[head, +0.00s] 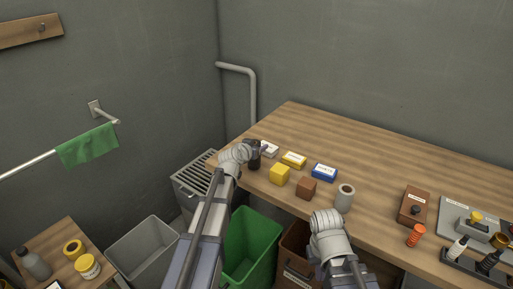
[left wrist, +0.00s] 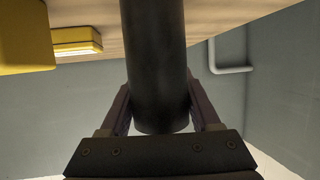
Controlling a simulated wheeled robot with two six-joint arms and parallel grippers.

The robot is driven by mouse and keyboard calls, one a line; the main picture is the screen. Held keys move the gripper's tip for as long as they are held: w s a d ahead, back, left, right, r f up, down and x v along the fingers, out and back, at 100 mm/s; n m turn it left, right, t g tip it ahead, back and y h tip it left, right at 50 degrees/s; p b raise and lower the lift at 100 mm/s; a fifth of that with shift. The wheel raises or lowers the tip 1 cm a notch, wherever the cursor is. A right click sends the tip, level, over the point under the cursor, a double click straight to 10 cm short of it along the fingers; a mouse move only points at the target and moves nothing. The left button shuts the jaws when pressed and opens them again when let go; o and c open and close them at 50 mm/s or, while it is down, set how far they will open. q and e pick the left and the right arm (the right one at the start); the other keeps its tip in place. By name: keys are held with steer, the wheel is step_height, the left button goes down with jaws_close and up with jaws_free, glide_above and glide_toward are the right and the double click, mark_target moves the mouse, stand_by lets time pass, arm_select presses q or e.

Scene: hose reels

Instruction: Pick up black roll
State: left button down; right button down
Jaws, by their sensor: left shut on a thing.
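The black roll is a dark upright cylinder near the left end of the workbench in the head view (head: 255,160). My left gripper (head: 250,152) is at it, mostly hidden behind my own wrist. In the left wrist view the black roll (left wrist: 155,60) fills the space between the two fingers of my left gripper (left wrist: 158,100), which are shut on it from both sides. I cannot tell whether it touches the bench. My right gripper (head: 326,218) is at the bench's front edge, below the grey roll; its fingers cannot be made out.
On the workbench (head: 380,165) stand a yellow block (head: 280,174), a brown block (head: 306,188), yellow (head: 293,160) and blue (head: 324,172) boxes, and a grey roll (head: 344,197). Green (head: 252,245) and grey (head: 143,251) bins stand below. The bench's back is clear.

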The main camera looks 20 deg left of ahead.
step_height(320, 180, up, 9)
steer(key=p, duration=0.8)
steer(key=shift+p, duration=0.3)
